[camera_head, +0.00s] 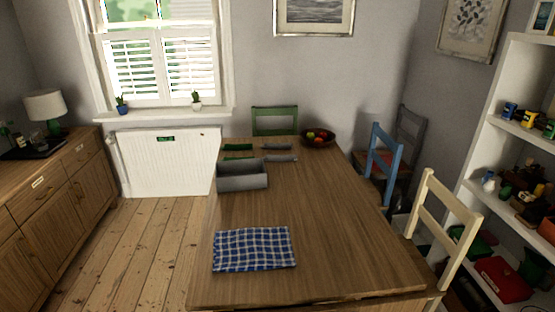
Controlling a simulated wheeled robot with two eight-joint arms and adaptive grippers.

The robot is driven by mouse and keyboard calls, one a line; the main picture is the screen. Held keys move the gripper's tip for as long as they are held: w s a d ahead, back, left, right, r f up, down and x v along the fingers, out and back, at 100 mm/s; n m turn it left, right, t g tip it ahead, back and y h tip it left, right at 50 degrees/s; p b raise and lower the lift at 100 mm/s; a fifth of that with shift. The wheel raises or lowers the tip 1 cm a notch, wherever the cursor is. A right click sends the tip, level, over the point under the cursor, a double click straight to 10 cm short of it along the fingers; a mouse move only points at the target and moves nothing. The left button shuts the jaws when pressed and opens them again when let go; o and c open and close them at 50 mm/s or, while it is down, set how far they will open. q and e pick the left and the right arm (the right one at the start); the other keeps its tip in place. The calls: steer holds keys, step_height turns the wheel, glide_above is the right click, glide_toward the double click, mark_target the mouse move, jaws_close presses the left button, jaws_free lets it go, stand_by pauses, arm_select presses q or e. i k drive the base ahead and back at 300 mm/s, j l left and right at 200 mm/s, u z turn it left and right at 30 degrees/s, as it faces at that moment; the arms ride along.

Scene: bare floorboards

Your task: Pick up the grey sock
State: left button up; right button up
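Two long, flat grey items, one behind (277,147) and one a little nearer (282,158), lie at the far end of the wooden table (310,225). They may be grey socks, but are too small to tell for sure. Two similar green items, one behind (238,147) and one nearer and partly hidden by the box (236,157), lie to their left. A grey open box (243,182) stands just in front of them. Neither of my grippers is in view.
A blue checked cloth (254,249) lies on the near part of the table. A dark fruit bowl (318,139) stands at the far right corner. Green (275,120), blue (382,165) and cream (447,222) chairs stand around the table. Floorboards (150,240) are clear on the left.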

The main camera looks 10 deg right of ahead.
mark_target(269, 158)
steer(key=i+j+u, duration=0.15)
steer(key=j+u, duration=0.2)
steer(key=j, duration=0.15)
steer(key=i+j+u, duration=0.25)
steer(key=j+u, duration=0.15)
steer(key=i+j+u, duration=0.7)
steer(key=i+j+z, duration=0.55)
steer(key=i, duration=0.15)
steer(key=i+l+z, duration=0.2)
steer(key=i+z, duration=0.25)
steer(key=i+j+z, duration=0.1)
steer(key=i+z, duration=0.35)
steer(key=i, duration=0.25)
steer(key=i+z, duration=0.2)
steer(key=i, duration=0.4)
steer(key=i+j+z, duration=0.2)
steer(key=i, duration=0.4)
steer(key=i+z, duration=0.2)
steer(key=z, duration=0.25)
steer(key=i+z, duration=0.25)
steer(key=z, duration=0.2)
steer(key=i+z, duration=0.2)
steer(key=z, duration=0.25)
